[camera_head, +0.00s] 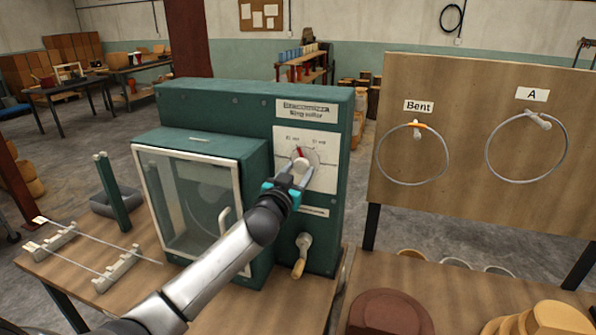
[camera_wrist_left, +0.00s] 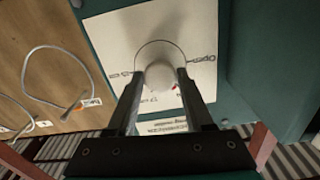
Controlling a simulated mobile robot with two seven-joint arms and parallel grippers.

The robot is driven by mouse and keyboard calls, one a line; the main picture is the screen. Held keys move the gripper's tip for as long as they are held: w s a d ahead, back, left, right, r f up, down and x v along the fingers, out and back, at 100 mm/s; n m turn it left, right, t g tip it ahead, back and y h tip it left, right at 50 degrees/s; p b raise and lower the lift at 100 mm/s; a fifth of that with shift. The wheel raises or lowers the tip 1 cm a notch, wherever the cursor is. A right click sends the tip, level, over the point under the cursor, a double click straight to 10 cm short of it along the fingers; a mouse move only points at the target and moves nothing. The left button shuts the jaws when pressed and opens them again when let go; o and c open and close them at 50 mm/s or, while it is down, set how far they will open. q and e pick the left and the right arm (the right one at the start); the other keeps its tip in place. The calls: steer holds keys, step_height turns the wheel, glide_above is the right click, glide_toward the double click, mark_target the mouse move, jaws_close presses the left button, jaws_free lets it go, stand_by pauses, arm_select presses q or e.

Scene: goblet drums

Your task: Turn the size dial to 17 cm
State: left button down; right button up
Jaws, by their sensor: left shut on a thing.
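The size dial (camera_head: 301,164) is a pale round knob with a red pointer on a white scale plate, on the front of the green ring roller machine (camera_head: 325,105). In the head view the red pointer tilts up and slightly left. My left gripper (camera_head: 300,177) reaches the dial from below and is shut on it. In the left wrist view the white knob (camera_wrist_left: 160,76) sits between the two fingertips (camera_wrist_left: 160,84). The scale marks are too small and blurred to read surely. My right gripper is not in view.
A glass-fronted guard box (camera_head: 190,200) juts out left of the dial. A crank handle (camera_head: 301,258) hangs below it. A board (camera_head: 470,85) with two hung rings stands at the right. Metal rods on blocks (camera_head: 118,270) lie at the left.

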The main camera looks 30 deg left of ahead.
arm_select(q)
steer(key=m+p, duration=0.1)
steer(key=m, duration=0.4)
steer(key=shift+p, duration=0.3)
steer(key=m+p, duration=0.1)
steer(key=m, duration=0.4)
steer(key=shift+a, duration=0.1)
steer(key=shift+m, duration=0.4)
steer(key=shift+c, duration=1.4)
jaws_free()
steer(key=v, duration=1.5)
steer(key=shift+s+b, duration=0.2)
steer(key=shift+b, duration=0.15)
